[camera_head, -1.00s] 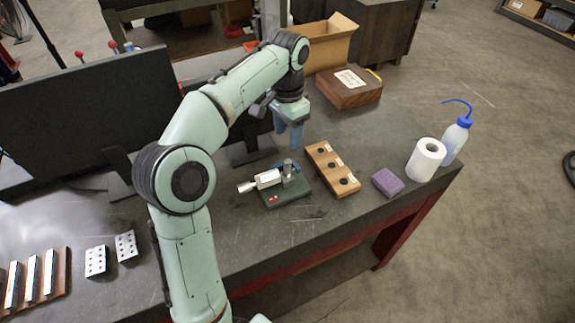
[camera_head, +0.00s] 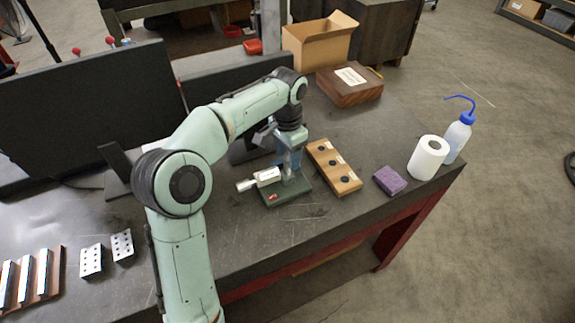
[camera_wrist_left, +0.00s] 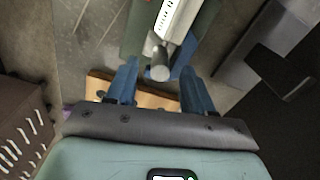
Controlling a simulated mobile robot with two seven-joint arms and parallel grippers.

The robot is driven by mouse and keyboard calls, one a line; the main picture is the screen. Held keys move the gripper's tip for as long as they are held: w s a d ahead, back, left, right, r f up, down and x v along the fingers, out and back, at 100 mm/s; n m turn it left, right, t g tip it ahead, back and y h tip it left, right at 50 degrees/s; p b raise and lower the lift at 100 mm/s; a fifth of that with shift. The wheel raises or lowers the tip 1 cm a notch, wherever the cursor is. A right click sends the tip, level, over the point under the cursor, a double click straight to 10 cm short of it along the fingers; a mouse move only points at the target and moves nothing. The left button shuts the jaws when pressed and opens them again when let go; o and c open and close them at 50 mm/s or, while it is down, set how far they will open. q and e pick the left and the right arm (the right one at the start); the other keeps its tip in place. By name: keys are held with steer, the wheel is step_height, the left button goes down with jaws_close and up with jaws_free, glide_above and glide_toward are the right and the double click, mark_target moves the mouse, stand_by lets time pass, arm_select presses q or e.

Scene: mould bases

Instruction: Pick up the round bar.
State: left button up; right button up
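The round bar (camera_wrist_left: 160,65) is a grey metal cylinder. In the left wrist view I see its end between the blue fingertips of my left gripper (camera_wrist_left: 159,68), with gaps on both sides. The bar stands at a measuring fixture with a dark green base (camera_head: 287,191) and a white labelled body (camera_head: 267,176), which also shows at the top of the wrist view (camera_wrist_left: 172,15). In the head view my left gripper (camera_head: 290,167) is above the fixture, pointing down, and hides most of the bar. It is open. My right gripper is out of view.
A wooden block with black holes (camera_head: 333,168) stands close right of the fixture. A purple block (camera_head: 390,180), a white roll (camera_head: 428,158) and a squeeze bottle (camera_head: 457,140) are further right. A dark panel (camera_head: 85,110) stands left. The front middle of the table is clear.

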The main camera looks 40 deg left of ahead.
arm_select(q)
jaws_close()
